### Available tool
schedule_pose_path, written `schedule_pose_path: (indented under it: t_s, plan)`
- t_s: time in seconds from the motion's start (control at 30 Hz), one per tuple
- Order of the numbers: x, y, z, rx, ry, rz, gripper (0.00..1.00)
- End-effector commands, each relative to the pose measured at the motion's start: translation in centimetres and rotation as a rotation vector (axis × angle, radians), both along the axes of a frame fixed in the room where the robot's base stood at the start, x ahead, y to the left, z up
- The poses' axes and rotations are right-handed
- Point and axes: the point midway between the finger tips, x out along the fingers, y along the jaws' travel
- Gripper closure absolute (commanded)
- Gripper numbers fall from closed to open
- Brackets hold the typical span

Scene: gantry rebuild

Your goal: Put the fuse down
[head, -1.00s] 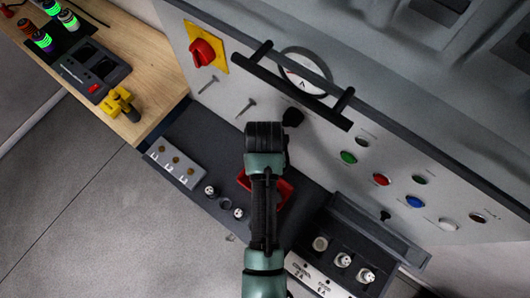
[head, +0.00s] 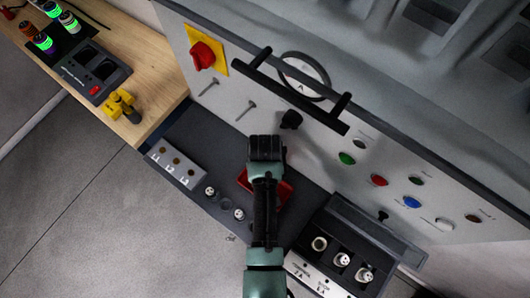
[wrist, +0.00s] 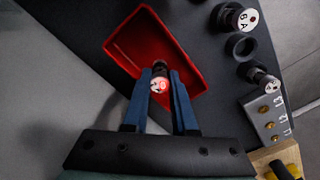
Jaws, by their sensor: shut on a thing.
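In the wrist view my gripper (wrist: 159,98) has its two blue fingers closed on a fuse (wrist: 158,85). The fuse has a pale end with red marking and a dark body. The fuse overlaps the near part of a red tray (wrist: 183,60) in that view. I cannot tell whether it touches the tray. In the head view my arm covers part of the red tray (head: 284,193), and the fuse and fingertips are hidden.
A dark shelf (head: 215,150) carries the tray. Two standing fuses (wrist: 235,17) (wrist: 262,78) and an empty ring socket (wrist: 241,46) are beside it. A grey terminal block (head: 173,163) is at left, a fuse box (head: 345,245) at right. The control panel (head: 235,85) rises behind.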

Motion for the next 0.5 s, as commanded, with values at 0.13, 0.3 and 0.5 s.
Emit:
schedule_pose_path:
  t_s: [0.13, 0.3, 0.5]
  plan:
    - [0.03, 0.00, -0.32, 0.000, -0.001, 0.000, 1.00]
    - [0.01, 0.00, -0.28, 0.000, 0.000, 0.000, 0.53]
    - [0.00, 0.00, -0.28, 0.000, 0.000, 0.000, 0.45]
